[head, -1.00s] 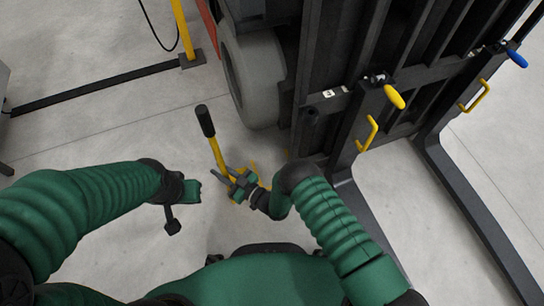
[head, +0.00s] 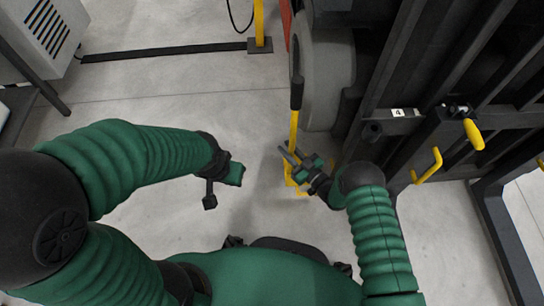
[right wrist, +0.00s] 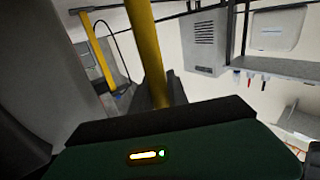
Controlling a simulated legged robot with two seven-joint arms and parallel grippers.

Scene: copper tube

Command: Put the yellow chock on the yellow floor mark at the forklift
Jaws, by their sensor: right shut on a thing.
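The yellow chock has a long yellow handle (head: 294,128) with a black grip, standing beside the forklift's front wheel (head: 326,85). My right gripper (head: 291,153) is shut on the handle low down. The handle also rises past the gripper in the right wrist view (right wrist: 149,50). The chock's lower end is partly hidden by the gripper; I cannot tell whether it touches the floor. Yellow floor marking (head: 299,193) shows just below it, hard to separate from the chock. My left gripper (head: 236,175) hangs left of the chock, apart from it; its jaws are unclear.
The forklift mast (head: 425,75) with yellow handles fills the right side, close to my right arm. A yellow post (head: 259,22) on a dark floor rail stands behind. A grey cabinet (head: 42,38) is at the far left. Floor between my arms is clear.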

